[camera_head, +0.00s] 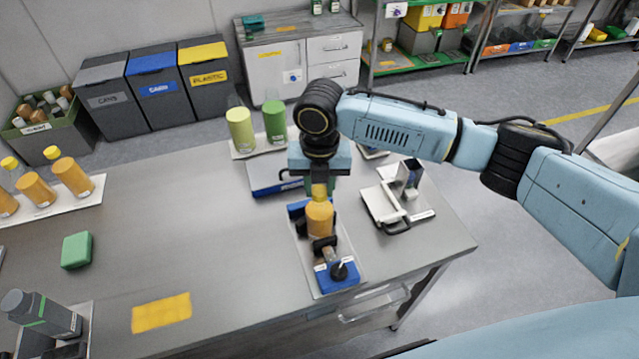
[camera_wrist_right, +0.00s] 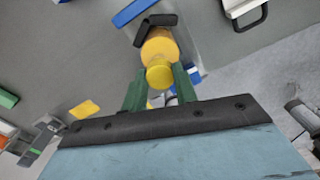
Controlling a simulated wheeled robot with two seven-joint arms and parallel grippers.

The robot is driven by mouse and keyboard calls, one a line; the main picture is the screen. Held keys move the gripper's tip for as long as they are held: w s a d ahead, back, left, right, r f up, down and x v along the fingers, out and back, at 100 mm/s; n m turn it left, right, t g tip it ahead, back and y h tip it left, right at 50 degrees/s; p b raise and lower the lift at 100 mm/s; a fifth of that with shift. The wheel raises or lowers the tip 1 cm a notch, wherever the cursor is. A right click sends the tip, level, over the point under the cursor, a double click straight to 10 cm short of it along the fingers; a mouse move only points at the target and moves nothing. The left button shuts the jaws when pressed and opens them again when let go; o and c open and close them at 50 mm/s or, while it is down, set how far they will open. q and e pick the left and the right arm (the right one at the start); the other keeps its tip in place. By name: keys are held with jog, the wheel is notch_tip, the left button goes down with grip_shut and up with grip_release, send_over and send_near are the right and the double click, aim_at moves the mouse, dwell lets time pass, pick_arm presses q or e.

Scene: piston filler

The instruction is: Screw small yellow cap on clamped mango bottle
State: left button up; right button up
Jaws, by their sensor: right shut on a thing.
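The mango bottle (camera_head: 320,217) stands upright in the blue and black clamp (camera_head: 336,277) on the table, with its orange body between the clamp's jaws. The small yellow cap (camera_head: 319,191) is at the top of the bottle's neck. In the right wrist view the cap (camera_wrist_right: 159,74) sits between the green fingers of my right gripper (camera_wrist_right: 160,85), with the orange bottle (camera_wrist_right: 158,46) just beyond it. My right gripper is shut on the cap from above. Whether the threads are engaged is hidden. My left gripper is out of view.
Capped orange bottles (camera_head: 72,176) stand on a white tray at the left.

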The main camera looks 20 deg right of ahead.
jog(key=shift+f, duration=0.15)
dwell(0.3)
jog(key=shift+m+p, duration=1.9)
jog(key=shift+p, duration=0.45)
jog(key=shift+m+p, duration=1.45)
jog(key=shift+m, duration=0.35)
jog(key=shift+p, duration=0.35)
jog(key=shift+m, duration=0.5)
jog(key=m, duration=0.2)
jog(key=shift+m, duration=0.4)
jog(key=m, duration=0.3)
jog(key=shift+m, duration=0.4)
